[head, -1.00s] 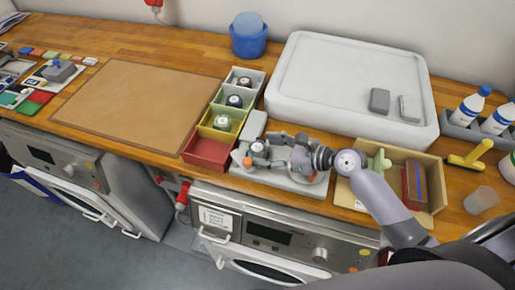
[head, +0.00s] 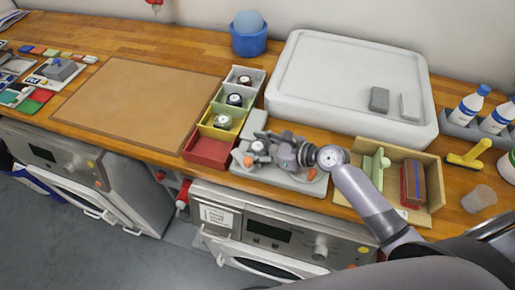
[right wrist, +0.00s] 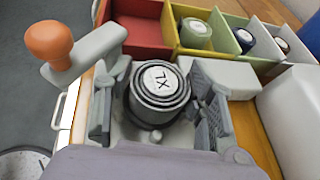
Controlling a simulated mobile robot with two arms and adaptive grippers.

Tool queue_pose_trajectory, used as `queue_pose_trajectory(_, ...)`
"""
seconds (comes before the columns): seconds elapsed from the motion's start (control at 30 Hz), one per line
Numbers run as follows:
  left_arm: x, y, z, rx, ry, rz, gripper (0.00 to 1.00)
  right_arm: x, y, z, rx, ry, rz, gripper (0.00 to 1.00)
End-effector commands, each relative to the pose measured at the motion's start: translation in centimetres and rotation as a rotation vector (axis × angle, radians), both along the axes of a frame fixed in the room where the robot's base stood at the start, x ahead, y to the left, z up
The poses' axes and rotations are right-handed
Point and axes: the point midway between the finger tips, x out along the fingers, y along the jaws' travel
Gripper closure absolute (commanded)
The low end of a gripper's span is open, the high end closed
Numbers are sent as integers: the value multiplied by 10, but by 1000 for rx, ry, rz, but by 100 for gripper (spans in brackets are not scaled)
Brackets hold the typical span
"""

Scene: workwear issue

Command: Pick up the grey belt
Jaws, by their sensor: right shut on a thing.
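My right gripper in the head view (head: 268,153) partly covers the fixture. My left gripper is not in view.
A row of coloured bins lies behind: the red bin (head: 208,150) is empty, the others hold rolled belts. A large white tray (head: 345,60) stands behind right. An open box (head: 437,190) with a green-handled tool and a brown block is at right. A brown mat (head: 140,105) is clear.

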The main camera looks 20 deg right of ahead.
Motion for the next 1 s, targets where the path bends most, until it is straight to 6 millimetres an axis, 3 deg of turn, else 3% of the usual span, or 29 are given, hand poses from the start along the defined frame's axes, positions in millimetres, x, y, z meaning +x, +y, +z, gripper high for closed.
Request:
queue_pose_trajectory(0.2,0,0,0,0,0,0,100,0,0,1,1,-1,0,82)
queue_pose_trajectory(0.57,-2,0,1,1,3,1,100,0,0,8,0,-3,1,82)
queue_pose_trajectory(0.77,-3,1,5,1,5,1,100,1,0,36,-1,-6,1,82)
queue_pose_trajectory(1.0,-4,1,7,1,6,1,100,1,0,92,1,-9,0,82)
